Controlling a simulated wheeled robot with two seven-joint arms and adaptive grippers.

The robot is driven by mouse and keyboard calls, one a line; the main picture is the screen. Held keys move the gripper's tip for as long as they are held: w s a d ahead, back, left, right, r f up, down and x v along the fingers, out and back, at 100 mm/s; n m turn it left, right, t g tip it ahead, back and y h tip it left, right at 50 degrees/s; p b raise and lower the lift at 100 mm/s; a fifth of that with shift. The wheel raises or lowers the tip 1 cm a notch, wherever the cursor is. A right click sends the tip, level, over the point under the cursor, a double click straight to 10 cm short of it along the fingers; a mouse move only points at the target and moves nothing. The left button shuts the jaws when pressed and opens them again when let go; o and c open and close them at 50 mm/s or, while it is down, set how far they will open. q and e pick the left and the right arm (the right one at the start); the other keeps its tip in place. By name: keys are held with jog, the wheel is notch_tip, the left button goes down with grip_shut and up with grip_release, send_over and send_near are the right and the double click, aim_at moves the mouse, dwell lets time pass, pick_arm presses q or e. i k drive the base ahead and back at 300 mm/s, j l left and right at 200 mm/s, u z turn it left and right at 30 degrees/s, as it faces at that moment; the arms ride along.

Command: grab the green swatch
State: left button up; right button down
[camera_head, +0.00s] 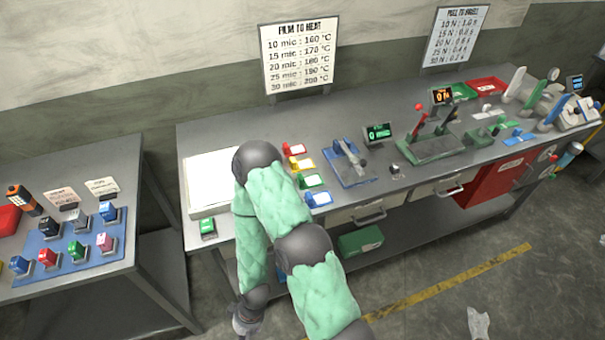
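Several things here are green and swatch-like, and I cannot tell which is the swatch. A small green block with a white label (208,228) lies at the front left corner of the main bench. A green-labelled piece (312,181) is in a row of coloured pieces on the bench, and a green block (75,250) stands on the blue mat of the left table. One green-sleeved arm of mine, seemingly the left, bends over the bench front. Its gripper (244,324) hangs low before the bench, apart from these; its fingers are too small to read.
A white pad (207,180) lies beside the coloured row. A blue device (350,165) and a green lever press (432,143) stand further right on the bench (220,136). The blue mat (40,245) holds several coloured blocks.

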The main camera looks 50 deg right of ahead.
aim_at(311, 180)
jog(key=z, duration=1.75)
